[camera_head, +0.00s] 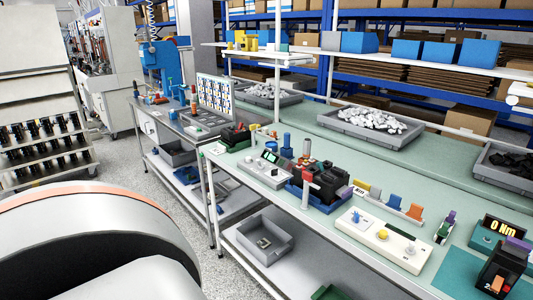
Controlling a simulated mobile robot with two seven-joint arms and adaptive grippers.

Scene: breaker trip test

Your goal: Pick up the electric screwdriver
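I cannot make out an electric screwdriver for certain. A torque display (497,231) reading "0 Nm" stands at the right end of the green-topped workbench (338,143). In front of it, a black device with an orange-red part (501,268) sits by a teal mat (462,272); at this size I cannot tell what it is. Neither of my grippers is in view. A large rounded pale arm link with an orange ring, mine, fills the lower left and hides the floor there.
On the bench are a white button box (383,240), a black device in a blue fixture (322,183), and small colored holders (394,201). Grey bins (370,127) line the back. A second bench (180,122) stands further left. Grey floor shows between the benches and the left rack (46,152).

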